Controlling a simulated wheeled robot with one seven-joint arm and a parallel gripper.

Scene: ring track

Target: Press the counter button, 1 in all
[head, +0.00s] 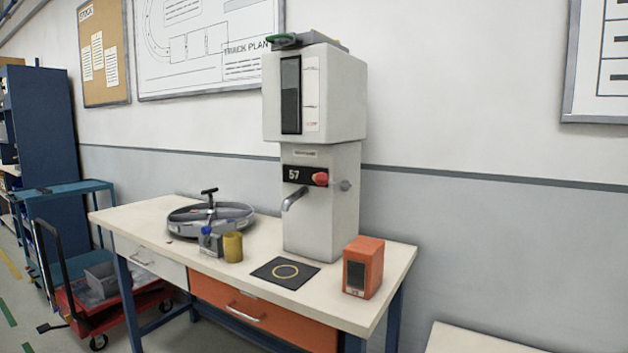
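A tall light-grey dispenser machine (322,220) stands on the white-topped workbench (222,277). On its front is a dark counter display (294,174) reading 57. A red round button (320,179) sits just right of the display; I take it for the counter button. A grey spout (294,199) sticks out below the display. My gripper is not in view, so its state and its distance from the button do not show.
A black mat with a yellow ring (285,273) lies before the machine. An orange box (363,267) stands right of it. A round grey tray (211,219), small bottle (210,241) and yellow cup (232,247) stand left. A red cart (105,308) is at the floor's left.

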